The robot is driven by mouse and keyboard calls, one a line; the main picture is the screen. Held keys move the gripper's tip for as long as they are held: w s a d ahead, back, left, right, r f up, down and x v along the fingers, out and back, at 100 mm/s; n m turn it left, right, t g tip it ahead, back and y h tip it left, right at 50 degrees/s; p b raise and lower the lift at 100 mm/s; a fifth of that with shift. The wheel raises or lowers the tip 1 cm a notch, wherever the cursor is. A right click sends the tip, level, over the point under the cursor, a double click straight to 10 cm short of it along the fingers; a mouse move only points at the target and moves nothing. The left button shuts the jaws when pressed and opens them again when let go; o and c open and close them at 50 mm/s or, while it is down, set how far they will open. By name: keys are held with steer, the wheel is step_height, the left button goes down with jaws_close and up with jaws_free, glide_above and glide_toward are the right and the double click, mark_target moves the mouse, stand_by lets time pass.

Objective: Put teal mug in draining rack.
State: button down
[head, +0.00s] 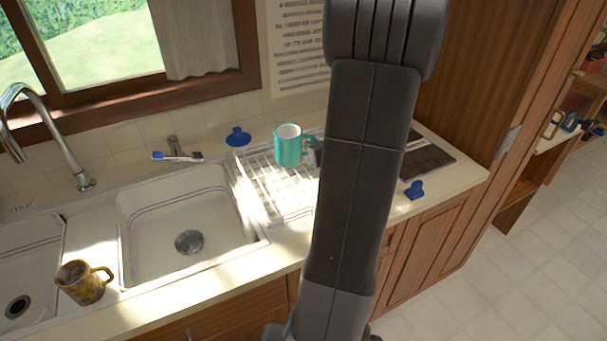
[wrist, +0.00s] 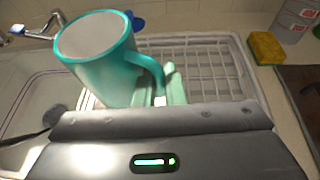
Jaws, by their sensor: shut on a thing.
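The teal mug (head: 288,145) is upright with a white inside, over the left part of the draining rack (head: 262,188). In the wrist view the mug (wrist: 98,62) is at the upper left, its handle towards my gripper. My gripper (wrist: 163,88) is shut on the mug's handle. In the head view my gripper (head: 314,152) is mostly hidden behind my arm. The white wire rack also shows behind the mug in the wrist view (wrist: 205,60). I cannot tell whether the mug's base touches the rack.
A white sink basin (head: 185,215) lies left of the rack. Blue objects lie behind the rack (head: 238,137) and at the counter's front (head: 414,190). A yellow sponge (wrist: 266,47) and cans (wrist: 297,20) stand beyond the rack.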

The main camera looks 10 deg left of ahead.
steer(key=n+g+b, duration=0.1)
glide_above(309, 190)
steer(key=shift+y, duration=0.3)
steer(key=shift+f, duration=4.65)
steer(key=shift+f+b, duration=0.2)
steer(key=shift+b, duration=0.15)
steer(key=c, duration=1.5)
jaws_free()
